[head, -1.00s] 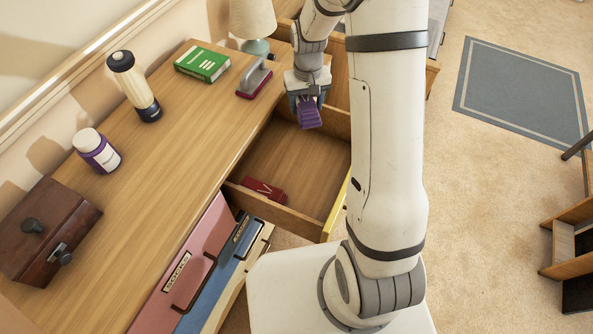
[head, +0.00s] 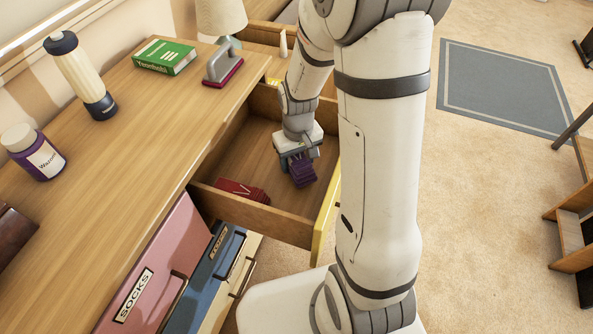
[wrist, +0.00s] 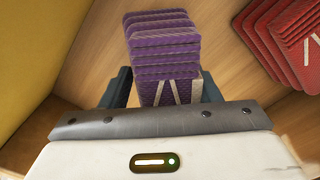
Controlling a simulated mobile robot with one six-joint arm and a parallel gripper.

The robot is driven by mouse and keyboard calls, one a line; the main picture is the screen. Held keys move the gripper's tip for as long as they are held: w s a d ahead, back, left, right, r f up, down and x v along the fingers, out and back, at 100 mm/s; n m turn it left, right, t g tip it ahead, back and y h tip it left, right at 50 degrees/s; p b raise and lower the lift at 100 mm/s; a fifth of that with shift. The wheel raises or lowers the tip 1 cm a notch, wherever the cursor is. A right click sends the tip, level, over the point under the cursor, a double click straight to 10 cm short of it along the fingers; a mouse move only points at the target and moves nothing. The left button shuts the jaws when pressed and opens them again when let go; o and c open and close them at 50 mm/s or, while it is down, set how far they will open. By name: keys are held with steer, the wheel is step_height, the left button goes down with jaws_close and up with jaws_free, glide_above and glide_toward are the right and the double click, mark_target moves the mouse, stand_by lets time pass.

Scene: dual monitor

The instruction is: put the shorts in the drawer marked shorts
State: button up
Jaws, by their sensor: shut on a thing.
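The purple folded shorts (head: 303,174) hang in my gripper (head: 298,158), which points down inside the open drawer with the yellow front (head: 325,213). In the wrist view my gripper (wrist: 168,92) has a dark finger on each side of the purple folded stack (wrist: 163,45). The stack is over the wooden drawer floor; I cannot tell whether it touches it. A red folded garment (head: 243,189) lies in the same drawer at its near left, apart from the purple one; it also shows in the wrist view (wrist: 285,40). The yellow drawer's label is hidden.
A pink drawer front marked SOCKS (head: 150,275) and a blue one (head: 207,275) are at the lower left. On the dresser top (head: 130,150) are a purple jar (head: 38,160), a bottle (head: 82,75), a green book (head: 165,57), a brush-like tool (head: 223,67) and a lamp (head: 220,15).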

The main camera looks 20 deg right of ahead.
steer(key=shift+f+b, duration=0.4)
steer(key=shift+f, duration=1.7)
steer(key=shift+f, duration=0.25)
steer(key=o, duration=1.1)
steer(key=shift+s+r, duration=0.1)
steer(key=shift+c, duration=0.2)
